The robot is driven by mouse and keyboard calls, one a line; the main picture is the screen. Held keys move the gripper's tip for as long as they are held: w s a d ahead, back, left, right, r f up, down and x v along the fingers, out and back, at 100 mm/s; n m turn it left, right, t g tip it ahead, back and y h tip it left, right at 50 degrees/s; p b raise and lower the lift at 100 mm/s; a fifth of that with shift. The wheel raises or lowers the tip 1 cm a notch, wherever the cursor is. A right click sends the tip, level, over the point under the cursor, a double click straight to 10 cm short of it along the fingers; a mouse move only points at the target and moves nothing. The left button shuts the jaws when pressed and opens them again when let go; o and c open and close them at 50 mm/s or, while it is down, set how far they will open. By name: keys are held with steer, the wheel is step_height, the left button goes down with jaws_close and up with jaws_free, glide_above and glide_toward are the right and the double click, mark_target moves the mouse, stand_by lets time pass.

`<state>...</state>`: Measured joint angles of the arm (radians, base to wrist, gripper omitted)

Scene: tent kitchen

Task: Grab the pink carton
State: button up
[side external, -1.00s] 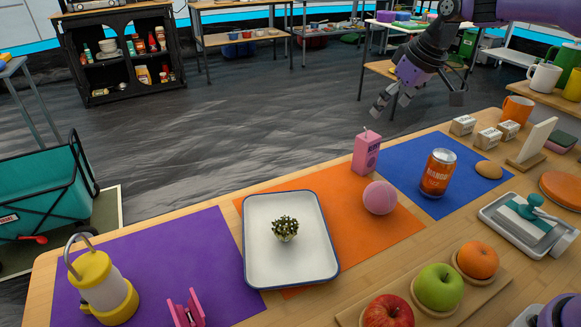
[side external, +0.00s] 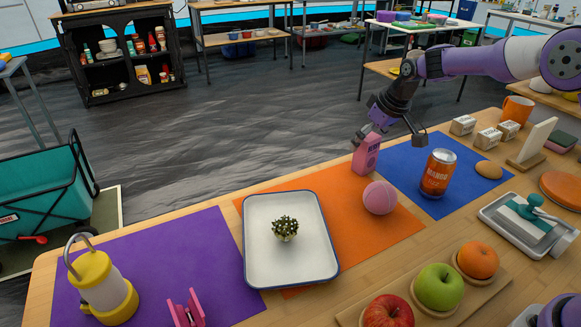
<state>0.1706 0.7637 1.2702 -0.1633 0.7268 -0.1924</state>
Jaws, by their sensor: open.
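The pink carton (side external: 366,155) stands upright at the back of the table, near the border between the orange mat and the blue mat. My gripper (side external: 388,140) is open, its fingers spread wide. It is just above and to the right of the carton. One finger overlaps the carton's top left edge in the picture; I cannot tell whether it touches. The other finger hangs apart to the right, over the blue mat. The straw seen on the carton's top is now hidden.
A pink ball (side external: 380,198) sits close in front of the carton. An orange can (side external: 438,172) stands on the blue mat (side external: 410,205) to the right. A white tray (side external: 262,272) with a small plant (side external: 285,228) lies to the left, and a yellow lantern (side external: 104,290) stands farther left.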

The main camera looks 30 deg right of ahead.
steer(key=c, duration=0.9)
